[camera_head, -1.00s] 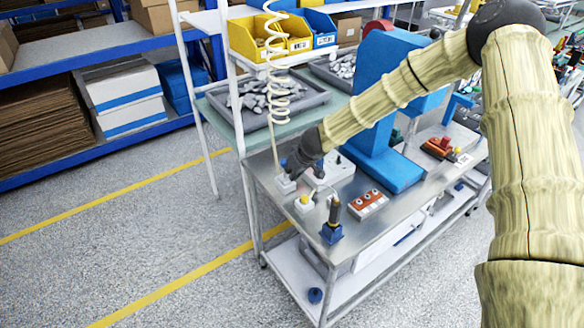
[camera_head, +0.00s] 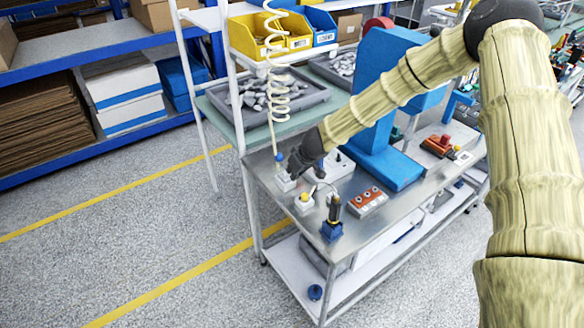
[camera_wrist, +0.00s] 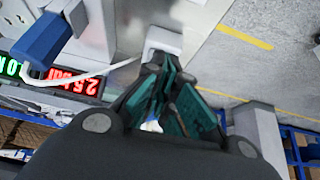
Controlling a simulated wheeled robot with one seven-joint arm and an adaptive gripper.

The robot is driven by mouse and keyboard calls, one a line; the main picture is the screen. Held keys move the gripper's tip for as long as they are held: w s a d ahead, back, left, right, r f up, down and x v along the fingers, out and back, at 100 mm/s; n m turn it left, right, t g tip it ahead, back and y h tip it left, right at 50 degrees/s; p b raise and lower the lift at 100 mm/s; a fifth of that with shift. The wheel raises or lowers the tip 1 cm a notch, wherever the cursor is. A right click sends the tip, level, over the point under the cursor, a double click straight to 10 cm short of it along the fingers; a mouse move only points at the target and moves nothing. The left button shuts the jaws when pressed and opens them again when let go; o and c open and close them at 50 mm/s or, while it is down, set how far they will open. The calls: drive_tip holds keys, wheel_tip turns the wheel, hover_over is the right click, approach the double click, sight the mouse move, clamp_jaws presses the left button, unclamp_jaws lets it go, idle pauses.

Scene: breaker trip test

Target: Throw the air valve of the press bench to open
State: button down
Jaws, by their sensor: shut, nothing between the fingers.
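In the wrist view my teal-padded fingers (camera_wrist: 158,103) reach toward a pale block (camera_wrist: 163,40). The fingers hide part of what lies below them.
A yellow button box (camera_head: 304,201), a blue stand (camera_head: 331,231) with a dark upright handle, and an orange switch box (camera_head: 368,199) stand close by. The blue press (camera_head: 380,150) rises behind. A red display (camera_wrist: 72,84) reads about 2.5 bar. Floor is clear at left.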

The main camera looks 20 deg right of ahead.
drive_tip(key=p+v, duration=0.4)
drive_tip(key=v, duration=0.3)
drive_tip(key=shift+p, duration=0.4)
drive_tip(key=shift+a+f, duration=0.1)
idle(0.6)
